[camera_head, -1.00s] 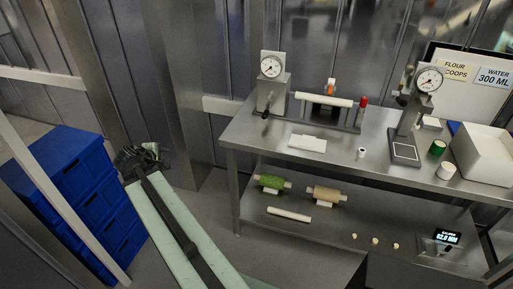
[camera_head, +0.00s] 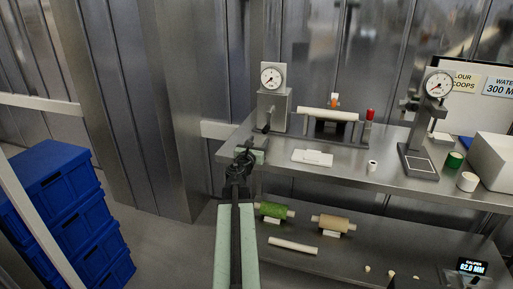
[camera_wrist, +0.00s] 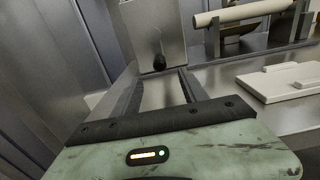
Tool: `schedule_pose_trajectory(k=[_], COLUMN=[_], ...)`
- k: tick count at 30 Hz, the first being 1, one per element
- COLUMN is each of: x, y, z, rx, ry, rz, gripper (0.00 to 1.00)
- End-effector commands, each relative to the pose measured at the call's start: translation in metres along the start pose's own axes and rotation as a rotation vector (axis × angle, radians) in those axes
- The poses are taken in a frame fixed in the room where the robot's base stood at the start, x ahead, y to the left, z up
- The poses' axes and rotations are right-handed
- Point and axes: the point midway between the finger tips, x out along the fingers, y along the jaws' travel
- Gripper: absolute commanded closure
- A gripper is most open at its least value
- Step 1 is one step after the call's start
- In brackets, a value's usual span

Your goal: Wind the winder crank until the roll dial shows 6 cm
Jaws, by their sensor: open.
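The winder's metal housing (camera_head: 276,108) stands at the left end of the upper table, with a round white roll dial (camera_head: 271,77) on top. The dial's needle is too small to read. A white roll (camera_head: 328,114) lies on its rollers to the right. The crank's dark knob (camera_wrist: 159,62) shows on the housing's front (camera_wrist: 152,25) in the wrist view. My gripper (camera_head: 243,156) is at the table's left front corner, just short of the housing. In the wrist view its jaws (camera_wrist: 158,77) are apart and empty, pointing toward the knob, which appears between and beyond their tips.
A white board (camera_head: 312,157) lies right of the winder, with a small white cylinder (camera_head: 372,166) beside it. A second dial gauge on a stand (camera_head: 420,150) is farther right. The lower shelf holds a green roll (camera_head: 273,211) and a tan roll (camera_head: 333,224). Blue crates (camera_head: 60,205) stand at left.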

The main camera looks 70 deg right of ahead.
Motion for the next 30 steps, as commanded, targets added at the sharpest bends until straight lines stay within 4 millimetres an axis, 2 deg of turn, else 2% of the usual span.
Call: schedule_pose_trajectory(k=[3, 18, 24, 30], x=[0.020, 0.088, 0.104, 0.108], y=[0.000, 0.000, -0.001, -0.001], z=[0.000, 0.000, 0.000, 0.000], rx=[0.001, 0.003, 0.003, 0.003], ry=[0.000, 0.001, 0.001, 0.001], rz=[-0.002, -0.002, -0.002, -0.002], gripper=[0.49, 0.49, 0.49, 0.49])
